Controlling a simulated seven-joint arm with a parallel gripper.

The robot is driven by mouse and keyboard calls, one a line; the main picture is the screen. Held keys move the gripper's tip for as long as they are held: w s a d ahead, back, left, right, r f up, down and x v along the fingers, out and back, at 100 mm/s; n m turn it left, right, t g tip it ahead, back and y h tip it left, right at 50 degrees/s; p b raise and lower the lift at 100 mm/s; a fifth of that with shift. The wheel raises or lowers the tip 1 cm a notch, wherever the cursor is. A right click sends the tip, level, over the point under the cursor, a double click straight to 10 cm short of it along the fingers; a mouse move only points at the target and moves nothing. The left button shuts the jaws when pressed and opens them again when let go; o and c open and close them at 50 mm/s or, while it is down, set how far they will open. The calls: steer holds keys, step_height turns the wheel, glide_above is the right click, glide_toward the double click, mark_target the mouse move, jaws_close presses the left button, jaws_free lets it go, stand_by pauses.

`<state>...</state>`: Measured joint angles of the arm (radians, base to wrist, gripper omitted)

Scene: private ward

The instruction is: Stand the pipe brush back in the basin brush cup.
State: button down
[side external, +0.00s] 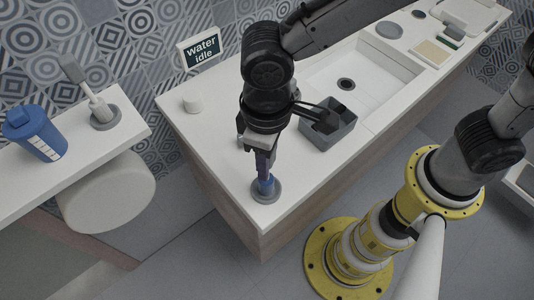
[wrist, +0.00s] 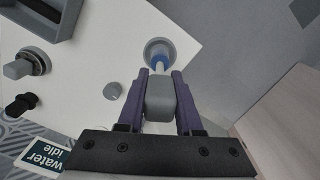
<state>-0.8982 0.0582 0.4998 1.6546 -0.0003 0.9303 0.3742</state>
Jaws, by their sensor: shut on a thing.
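My gripper (side external: 263,170) points down at the near left corner of the white counter, shut on the pipe brush. In the wrist view, its purple fingers (wrist: 160,75) close on either side of the brush's grey block-like handle (wrist: 160,100). The brush's blue and white lower part (wrist: 160,60) points to the round grey basin brush cup (wrist: 149,43). In the side view, the blue part (side external: 266,184) is upright over the cup (side external: 267,197) and looks at least partly inside its rim. How deep it sits is hidden.
A grey box (side external: 345,134) with dark items stands by the sink (side external: 385,85). A "water idle" sign (side external: 200,50) and a small white cylinder (side external: 193,102) are behind. A left shelf holds a blue jug (side external: 35,135) and another brush in a holder (side external: 105,119). The counter edge is close to the cup.

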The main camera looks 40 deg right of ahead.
steer(key=shift+f, duration=0.2)
stand_by(0.4)
steer(key=c, duration=0.5)
jaws_free()
step_height(320, 180, up, 18)
stand_by(0.5)
steer(key=shift+f, duration=0.15)
